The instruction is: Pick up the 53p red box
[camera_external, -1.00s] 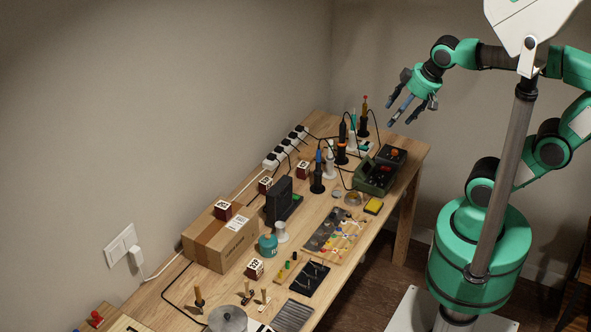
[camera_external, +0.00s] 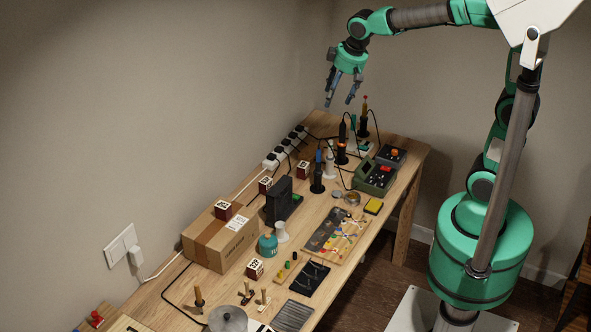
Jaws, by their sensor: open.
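Several small dark red boxes with white labelled tops are in view. One red box (camera_external: 223,210) sits on top of the cardboard box (camera_external: 208,250). Another red box (camera_external: 265,185) is behind the black stand, near the power strip. A third red box (camera_external: 303,170) is farther back, left of the soldering tools. A further red box (camera_external: 255,269) is on the table in front of the cardboard box. The labels are too small to tell which is 53p. My gripper (camera_external: 338,101) is open and empty, pointing down above the table's far end, apart from every box.
Upright soldering tools (camera_external: 317,180) and a green station (camera_external: 374,178) stand toward the back. The power strip (camera_external: 285,149) lies along the wall.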

